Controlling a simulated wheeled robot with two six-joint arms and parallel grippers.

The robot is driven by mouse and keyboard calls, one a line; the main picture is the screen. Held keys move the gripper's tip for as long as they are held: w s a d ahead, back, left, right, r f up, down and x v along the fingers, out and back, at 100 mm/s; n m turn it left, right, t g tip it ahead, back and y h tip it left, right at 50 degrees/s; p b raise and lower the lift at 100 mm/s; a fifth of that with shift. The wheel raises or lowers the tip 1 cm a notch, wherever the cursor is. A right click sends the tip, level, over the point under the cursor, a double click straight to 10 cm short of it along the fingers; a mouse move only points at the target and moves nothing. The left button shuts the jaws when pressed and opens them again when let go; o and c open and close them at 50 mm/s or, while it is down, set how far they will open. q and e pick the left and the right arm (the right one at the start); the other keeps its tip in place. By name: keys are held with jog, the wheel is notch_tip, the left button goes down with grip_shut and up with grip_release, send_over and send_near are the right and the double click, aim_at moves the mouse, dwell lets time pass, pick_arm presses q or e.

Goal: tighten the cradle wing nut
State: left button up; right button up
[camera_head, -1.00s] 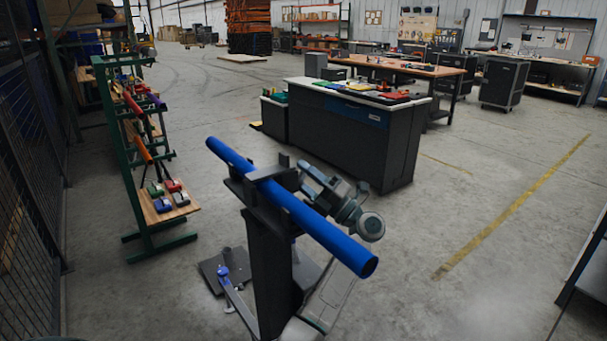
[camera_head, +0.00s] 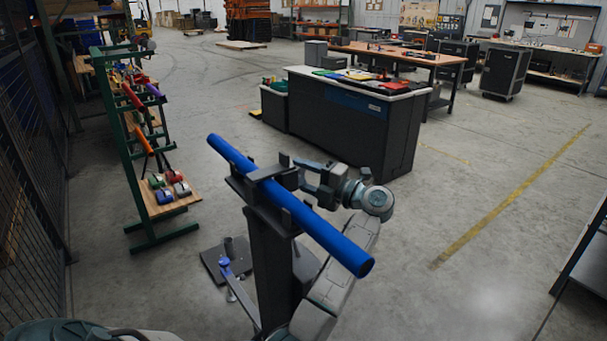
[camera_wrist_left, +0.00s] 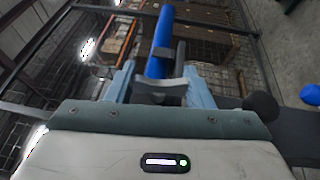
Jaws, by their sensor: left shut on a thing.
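A long blue tube (camera_head: 320,234) lies across a dark cradle (camera_head: 262,178) on top of a dark post (camera_head: 268,262). My left gripper (camera_head: 300,176) is at the right side of the cradle, just behind the tube. In the left wrist view, my left gripper (camera_wrist_left: 160,90) has its two fingers on either side of a dark grey winged piece, which looks like the cradle wing nut (camera_wrist_left: 160,88), and is shut on it. The blue tube (camera_wrist_left: 160,45) rises behind it. In the head view the nut is too small and hidden to make out. My right gripper is out of view.
A blue knob (camera_head: 224,263) sits on a low bracket by the post's foot. A green rack (camera_head: 140,160) with coloured tools stands at left beside a mesh fence (camera_head: 25,170). A dark counter (camera_head: 345,125) stands behind.

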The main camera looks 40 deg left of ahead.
pick_arm(q)
jog(key=o, duration=1)
jog(key=shift+c, duration=0.2)
jog(key=w+d+f+b, duration=0.1)
jog(key=d+b, duration=0.2)
jog(key=d, duration=0.7)
jog(key=shift+w+d+b, duration=0.15)
jog(key=shift+d+b, duration=0.2)
jog(key=shift+d, duration=0.05)
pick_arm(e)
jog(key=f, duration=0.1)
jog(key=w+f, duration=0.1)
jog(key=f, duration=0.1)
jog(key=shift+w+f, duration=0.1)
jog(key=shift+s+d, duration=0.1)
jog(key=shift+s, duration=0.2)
